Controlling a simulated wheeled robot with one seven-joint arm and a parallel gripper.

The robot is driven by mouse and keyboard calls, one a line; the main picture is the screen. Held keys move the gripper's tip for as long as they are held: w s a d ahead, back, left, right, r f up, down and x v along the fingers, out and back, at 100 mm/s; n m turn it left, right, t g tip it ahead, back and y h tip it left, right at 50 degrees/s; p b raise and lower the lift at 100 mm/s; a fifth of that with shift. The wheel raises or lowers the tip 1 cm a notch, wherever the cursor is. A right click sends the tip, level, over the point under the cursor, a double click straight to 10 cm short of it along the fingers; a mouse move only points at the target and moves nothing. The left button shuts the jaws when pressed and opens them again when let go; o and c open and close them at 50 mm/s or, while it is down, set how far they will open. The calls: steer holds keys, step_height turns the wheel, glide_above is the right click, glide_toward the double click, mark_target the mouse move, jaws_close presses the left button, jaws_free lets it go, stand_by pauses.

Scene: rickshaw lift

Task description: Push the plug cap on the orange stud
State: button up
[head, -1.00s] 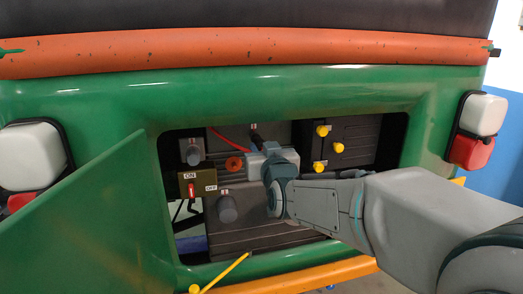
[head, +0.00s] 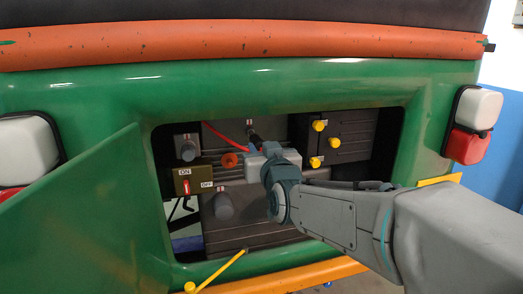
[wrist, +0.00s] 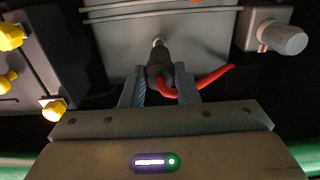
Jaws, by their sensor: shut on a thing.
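The plug cap (wrist: 160,65) is black, with a red cable curving off it to the right in the wrist view. My gripper (wrist: 160,90) is shut on it, one finger on each side. A small metal tip shows just beyond the cap, against a grey block; whether they touch I cannot tell. In the head view the cap (head: 255,137) shows above my gripper (head: 257,147), inside the open bay. The orange stud (head: 230,160) is a round orange piece just left of my gripper in the head view. The cap is apart from it.
A green flap (head: 85,215) hangs open at the left. Yellow knobs (head: 319,125) sit on a dark block right of my gripper. Grey knobs (head: 223,206) and an ON/OFF switch (head: 187,187) are at the left.

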steer(key=s+a+f+b, duration=0.3)
steer(key=a+f+b, duration=0.2)
steer(key=f, duration=0.3)
steer(key=shift+s+b, duration=0.35)
steer(key=shift+b, duration=0.15)
stand_by(0.5)
steer(key=b+x, duration=0.1)
steer(key=x, duration=0.6)
steer(key=shift+b, duration=0.35)
stand_by(5.2)
